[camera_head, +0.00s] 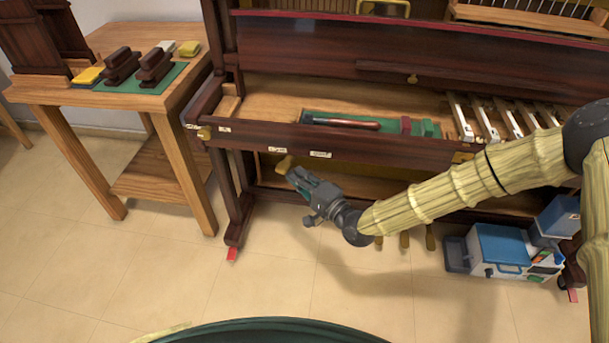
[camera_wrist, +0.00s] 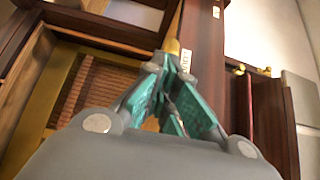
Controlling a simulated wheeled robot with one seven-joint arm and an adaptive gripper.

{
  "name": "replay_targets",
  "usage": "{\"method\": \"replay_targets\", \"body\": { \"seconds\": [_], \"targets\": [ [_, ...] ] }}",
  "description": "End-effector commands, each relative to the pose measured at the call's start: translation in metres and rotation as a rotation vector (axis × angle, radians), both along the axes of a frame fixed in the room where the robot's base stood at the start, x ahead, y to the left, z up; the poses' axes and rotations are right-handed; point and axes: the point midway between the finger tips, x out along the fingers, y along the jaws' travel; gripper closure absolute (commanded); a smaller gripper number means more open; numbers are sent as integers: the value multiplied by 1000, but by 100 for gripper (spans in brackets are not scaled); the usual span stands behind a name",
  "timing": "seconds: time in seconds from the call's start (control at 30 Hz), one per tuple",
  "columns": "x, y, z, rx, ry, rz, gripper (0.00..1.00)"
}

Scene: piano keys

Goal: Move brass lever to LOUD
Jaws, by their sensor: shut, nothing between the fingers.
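The brass lever (camera_head: 284,164) sticks out below the piano's front rail, beside small white labels. In the wrist view the lever (camera_wrist: 172,46) shows as a yellow brass piece just beyond my fingertips, partly hidden by them. My gripper (camera_head: 292,172) is shut and empty, with its tips close to the lever; I cannot tell whether they touch. In the wrist view my gripper (camera_wrist: 172,58) has its green-padded fingers closed together. One white label (camera_head: 278,150) is just above the lever and another label (camera_head: 320,154) is to its right; their words are too small to read surely.
The dark piano (camera_head: 400,148) fills the middle, with a brass knob (camera_head: 204,133) at its left end. A wooden table (camera_head: 80,92) with blocks stands at the left. A blue and white box (camera_head: 498,248) sits at the lower right. The floor at the left front is clear.

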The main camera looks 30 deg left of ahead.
Motion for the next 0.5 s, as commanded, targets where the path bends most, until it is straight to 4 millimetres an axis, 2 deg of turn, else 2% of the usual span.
{"method": "replay_targets", "body": {
  "seconds": [0.5],
  "targets": [
    [-4, 10, 0, -1, 0, -1, 100]
  ]
}}
